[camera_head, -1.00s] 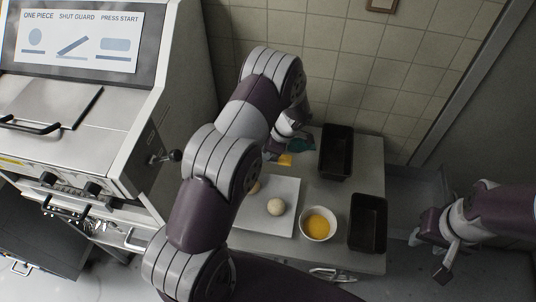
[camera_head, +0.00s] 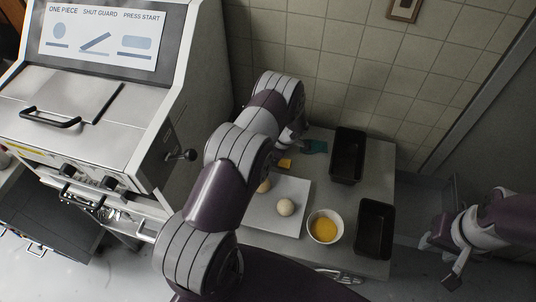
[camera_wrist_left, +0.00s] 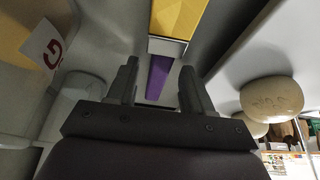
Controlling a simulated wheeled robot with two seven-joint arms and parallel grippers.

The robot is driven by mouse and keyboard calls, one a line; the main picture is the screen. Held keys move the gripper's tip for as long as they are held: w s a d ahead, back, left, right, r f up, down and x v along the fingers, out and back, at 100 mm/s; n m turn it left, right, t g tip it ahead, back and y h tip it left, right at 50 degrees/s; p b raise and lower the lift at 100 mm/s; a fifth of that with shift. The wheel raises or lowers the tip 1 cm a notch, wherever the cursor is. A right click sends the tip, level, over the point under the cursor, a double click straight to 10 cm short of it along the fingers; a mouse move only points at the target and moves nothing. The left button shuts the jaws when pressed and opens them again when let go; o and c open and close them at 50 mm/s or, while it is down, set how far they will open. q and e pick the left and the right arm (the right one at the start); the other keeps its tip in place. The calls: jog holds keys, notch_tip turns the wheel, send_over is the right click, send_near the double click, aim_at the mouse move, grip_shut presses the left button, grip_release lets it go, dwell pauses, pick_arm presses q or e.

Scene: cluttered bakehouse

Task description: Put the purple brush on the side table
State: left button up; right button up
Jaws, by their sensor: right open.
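The purple brush shows in the left wrist view, with its purple handle (camera_wrist_left: 158,78) below a metal band and a yellow end. In the head view a yellow piece (camera_head: 285,163) shows beside my left arm; the handle is hidden there. My left gripper (camera_wrist_left: 160,67) has its fingers apart, with the handle seen between them and gaps on both sides. I cannot tell how far beyond the fingertips it lies. My right gripper (camera_head: 443,261) is open and empty at the lower right. A grey table (camera_head: 345,207) stands against the tiled wall; I cannot tell whether it is the side table.
A white tray (camera_head: 294,187) with dough balls, a bowl of yellow liquid (camera_head: 325,227) and two dark tins (camera_head: 347,156) (camera_head: 375,228) crowd the table. A teal cloth (camera_head: 315,146) lies behind. A large machine (camera_head: 95,100) stands at left.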

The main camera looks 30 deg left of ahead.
pick_arm(q)
jog(key=shift+r, duration=0.35)
jog(key=w+d+r+m+t+b, duration=0.1)
jog(key=w+d+r+m+t, duration=0.1)
jog(key=r, duration=0.5)
jog(key=w+d+r+m+t+b, duration=0.1)
jog(key=w+r+m+t, duration=0.15)
jog(key=r, duration=0.55)
jog(key=w+d+r+m+t+b, duration=0.1)
jog(key=w+d+r+m+t, duration=0.15)
jog(key=r, duration=0.45)
jog(key=s+d+r+m+g+h, duration=0.1)
jog(key=s+d+r+m+h, duration=0.15)
jog(key=s+d+m, duration=0.4)
jog(key=s+d+r+m+h, duration=0.1)
jog(key=s+d+m+h, duration=0.2)
jog(key=s, duration=0.7)
jog(key=s+a+m+g+y, duration=0.1)
jog(key=s+a+m+g, duration=0.2)
jog(key=s, duration=0.7)
jog(key=shift+s+f+m+g, duration=0.25)
jog(key=shift+f+m+g, duration=0.05)
jog(key=shift+m, duration=0.35)
